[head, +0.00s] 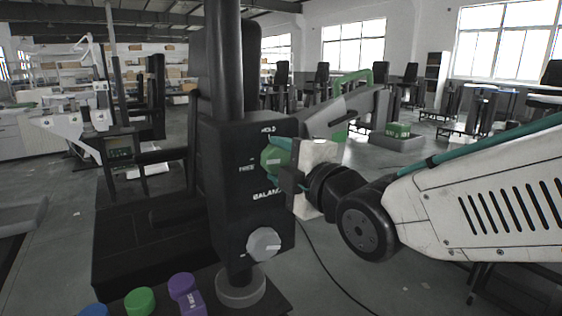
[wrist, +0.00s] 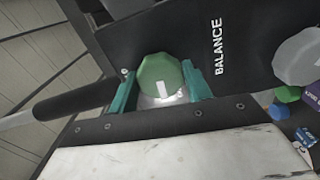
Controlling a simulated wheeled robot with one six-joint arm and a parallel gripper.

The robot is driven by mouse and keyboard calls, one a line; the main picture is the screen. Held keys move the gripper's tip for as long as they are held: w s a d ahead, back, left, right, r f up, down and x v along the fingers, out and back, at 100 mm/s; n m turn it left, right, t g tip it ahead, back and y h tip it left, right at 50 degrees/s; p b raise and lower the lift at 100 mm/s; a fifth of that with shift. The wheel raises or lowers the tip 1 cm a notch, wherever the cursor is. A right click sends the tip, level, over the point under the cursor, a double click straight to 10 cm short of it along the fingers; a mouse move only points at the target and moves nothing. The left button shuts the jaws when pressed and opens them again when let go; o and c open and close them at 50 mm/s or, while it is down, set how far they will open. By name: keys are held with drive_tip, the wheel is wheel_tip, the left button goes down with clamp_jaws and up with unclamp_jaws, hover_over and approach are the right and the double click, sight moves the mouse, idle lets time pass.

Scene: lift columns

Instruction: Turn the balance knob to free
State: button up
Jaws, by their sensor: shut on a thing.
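The green balance knob (head: 275,158) sits on the front of a dark control box (head: 226,170). On the box, one label above the knob reads HOLD, a small one to its left seems to read FREE, and BALANCE is below. My gripper (head: 287,172) reaches in from the right and is shut on the knob. In the wrist view the green knob (wrist: 160,70) stands between my two teal fingers (wrist: 158,88). A white mark on it lies toward the lower side of that picture. The fingers partly hide the knob in the head view.
A grey knob (head: 263,243) is lower on the same box; it also shows in the wrist view (wrist: 299,58). Purple (head: 184,290) and green (head: 139,300) dumbbells lie in front at the lower left.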

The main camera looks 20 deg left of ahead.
drive_tip(key=shift+n, duration=0.7)
drive_tip(key=o, duration=1)
drive_tip(key=shift+c, duration=0.2)
drive_tip(key=v, duration=0.8)
drive_tip(key=shift+a, duration=0.1)
